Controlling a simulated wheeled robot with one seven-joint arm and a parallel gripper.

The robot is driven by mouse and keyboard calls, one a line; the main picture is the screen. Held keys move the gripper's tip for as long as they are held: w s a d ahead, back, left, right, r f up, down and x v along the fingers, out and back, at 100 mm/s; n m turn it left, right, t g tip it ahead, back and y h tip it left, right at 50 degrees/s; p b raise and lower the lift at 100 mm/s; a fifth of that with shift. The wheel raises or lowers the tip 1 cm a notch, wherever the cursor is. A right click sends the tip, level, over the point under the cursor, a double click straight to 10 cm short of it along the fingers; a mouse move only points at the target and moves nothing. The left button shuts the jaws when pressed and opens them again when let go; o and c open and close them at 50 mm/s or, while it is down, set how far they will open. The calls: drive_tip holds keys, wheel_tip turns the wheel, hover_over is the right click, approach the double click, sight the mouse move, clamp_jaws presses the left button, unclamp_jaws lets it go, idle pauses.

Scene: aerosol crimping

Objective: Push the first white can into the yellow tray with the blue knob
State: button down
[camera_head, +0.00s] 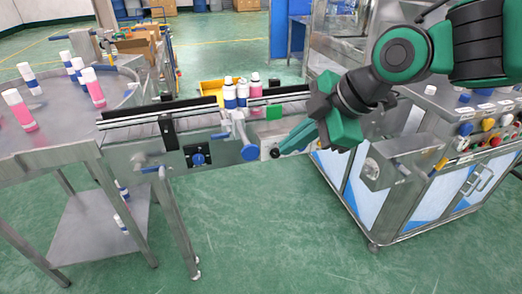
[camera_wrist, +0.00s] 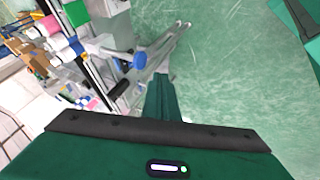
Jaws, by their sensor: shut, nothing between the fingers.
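Two white cans with blue bands, the left can (camera_head: 229,94) and the middle can (camera_head: 242,92), stand upright on the conveyor beside a pink can (camera_head: 255,88) with a white top. The yellow tray (camera_head: 210,88) is behind the conveyor, partly hidden by the rail and cans. A blue knob (camera_head: 250,152) sits on the conveyor's front; it also shows in the wrist view (camera_wrist: 139,61). My gripper (camera_head: 274,153) is shut and empty, just right of this knob. Its fingers (camera_wrist: 162,76) point toward the knob's metal arm, seemingly apart from the knob.
A second blue knob (camera_head: 198,159) is lower left on the conveyor front. A machine with a button panel (camera_head: 485,125) stands at right. The green floor (camera_head: 260,230) in front is clear.

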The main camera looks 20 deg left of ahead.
drive_tip(key=shift+s+a+f, duration=0.1)
drive_tip(key=shift+a, duration=0.2)
drive_tip(key=w+a+f, duration=0.5)
drive_tip(key=a+f, duration=0.2)
drive_tip(key=shift+w+a+f, duration=0.25)
drive_tip(key=shift+a+f, duration=0.05)
drive_tip(key=shift+f, duration=0.1)
idle(0.3)
